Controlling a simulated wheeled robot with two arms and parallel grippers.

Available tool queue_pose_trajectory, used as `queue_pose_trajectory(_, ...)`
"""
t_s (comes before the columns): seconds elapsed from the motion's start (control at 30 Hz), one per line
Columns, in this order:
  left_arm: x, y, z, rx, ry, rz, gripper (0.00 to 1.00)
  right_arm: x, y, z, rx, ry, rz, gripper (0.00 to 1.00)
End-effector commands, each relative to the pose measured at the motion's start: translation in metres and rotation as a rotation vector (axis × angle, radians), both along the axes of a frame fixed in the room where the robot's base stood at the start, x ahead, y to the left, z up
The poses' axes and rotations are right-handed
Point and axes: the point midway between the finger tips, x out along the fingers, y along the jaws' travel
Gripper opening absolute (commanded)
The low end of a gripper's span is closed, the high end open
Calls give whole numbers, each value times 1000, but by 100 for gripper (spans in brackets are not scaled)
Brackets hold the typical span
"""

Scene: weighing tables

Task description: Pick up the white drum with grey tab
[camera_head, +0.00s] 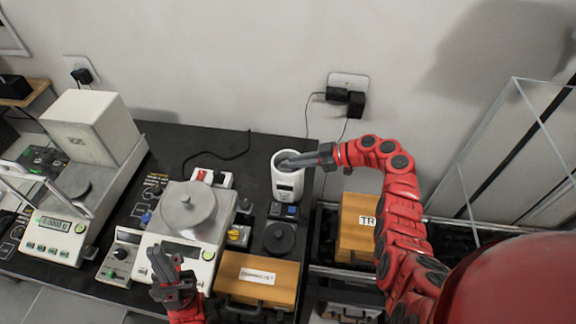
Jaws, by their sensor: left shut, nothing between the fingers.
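A white drum (288,187) stands upright on the black table, near its right end. A small dark label or display shows on its front; I cannot make out a grey tab. My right gripper (284,162) reaches in from the right, and its dark fingers lie over the drum's top opening. The fingers cover part of the opening, so I cannot tell whether they touch or grip the rim. My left gripper (158,262) is shut and empty in front of the balance with a round steel pan.
The balance (207,247) and a dark round weight (279,237) stand left of and before the drum. A wooden case (258,276) lies in front; another (357,225) sits to the right. A larger balance (54,239) is at left. Cables hang behind the drum.

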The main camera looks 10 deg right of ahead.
Motion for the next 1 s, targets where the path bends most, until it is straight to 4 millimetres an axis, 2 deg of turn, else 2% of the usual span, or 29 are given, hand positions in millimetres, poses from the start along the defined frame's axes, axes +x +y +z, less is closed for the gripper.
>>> queue_pose_trajectory(0.03, 0, 0, 12, 0, 0, 0, 0, 1, 7, 3, 2, 6, 2, 18)
queue_pose_trajectory(0.23, 0, 0, 17, 0, 1, 0, 0, 9, 22, -8, 1, 1, 1, 18)
queue_pose_trajectory(0.47, 0, 0, 16, 0, 0, 0, 0, 10, 23, -11, 0, 1, -1, 18)
queue_pose_trajectory(0.6, 0, 0, 16, 0, 0, 0, 0, 10, 22, -11, 0, 1, -1, 0)
queue_pose_trajectory(1.0, 0, 0, 16, 0, 0, 0, 0, 10, 22, -10, 0, 1, -1, 0)
